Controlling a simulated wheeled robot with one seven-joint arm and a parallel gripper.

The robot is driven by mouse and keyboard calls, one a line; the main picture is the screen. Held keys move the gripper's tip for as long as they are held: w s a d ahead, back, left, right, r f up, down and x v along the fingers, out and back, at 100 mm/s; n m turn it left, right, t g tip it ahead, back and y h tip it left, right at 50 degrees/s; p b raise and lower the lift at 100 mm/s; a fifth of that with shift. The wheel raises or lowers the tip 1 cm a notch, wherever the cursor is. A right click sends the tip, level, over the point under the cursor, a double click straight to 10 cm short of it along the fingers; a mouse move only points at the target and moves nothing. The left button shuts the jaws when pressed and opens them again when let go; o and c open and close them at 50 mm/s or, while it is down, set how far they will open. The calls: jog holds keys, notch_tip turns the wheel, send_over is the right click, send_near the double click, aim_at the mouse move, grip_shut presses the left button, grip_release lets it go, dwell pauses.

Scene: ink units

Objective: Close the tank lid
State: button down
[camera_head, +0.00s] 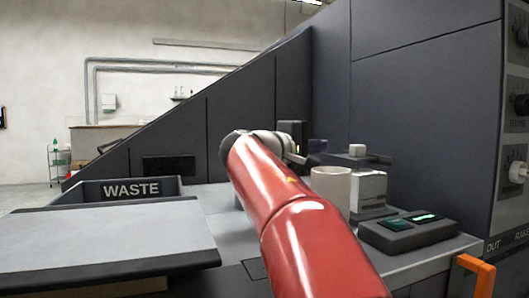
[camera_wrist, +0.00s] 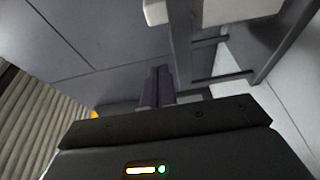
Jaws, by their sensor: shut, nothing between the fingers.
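A dark flat piece with a pale knob (camera_head: 357,150) on top sits behind the white cup-like cylinder in the head view; it may be the tank lid, but I cannot tell its angle. Below it is a pale box (camera_head: 369,190), perhaps the tank. My gripper (camera_wrist: 157,78) shows in the wrist view with its two dark fingers together and nothing between them. A dark frame (camera_wrist: 185,50) with crossbars and a pale block (camera_wrist: 157,10) are close by, above and to the right of the fingers. In the head view my red arm hides most of the gripper.
A white cylinder (camera_head: 331,186) stands right of my arm. A dark device with a green display (camera_head: 408,231) lies near the counter's right front. A WASTE bin (camera_head: 130,190) is at left, behind a grey flat panel (camera_head: 100,237). A tall dark cabinet (camera_head: 425,110) bounds the right.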

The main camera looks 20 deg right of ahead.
jog(key=v, duration=1.4)
jog(key=shift+a+b, duration=0.2)
jog(key=shift+b, duration=0.1)
jog(key=c, duration=2)
grip_release()
jog(key=shift+a+f, duration=0.1)
jog(key=shift+a, duration=0.15)
jog(key=shift+o, duration=2.2)
jog(key=shift+d+n+g, duration=0.3)
jog(key=shift+d+n, duration=0.1)
jog(key=shift+n, duration=0.2)
jog(key=o, duration=0.3)
jog(key=d+n+g, duration=0.1)
jog(key=d+n, duration=0.1)
jog(key=d+n+g+p, duration=0.1)
jog(key=d+n, duration=0.2)
jog(key=shift+w+r, duration=0.2)
jog(key=shift+w, duration=0.05)
jog(key=n+g+p, duration=0.1)
jog(key=n+g, duration=0.2)
jog(key=n, duration=0.4)
send_near(352, 146)
jog(key=d, duration=0.1)
jog(key=shift+n+h, duration=0.3)
jog(key=shift+n, duration=0.2)
jog(key=d, duration=0.9)
jog(key=shift+s+f, duration=0.1)
jog(key=shift+f, duration=0.2)
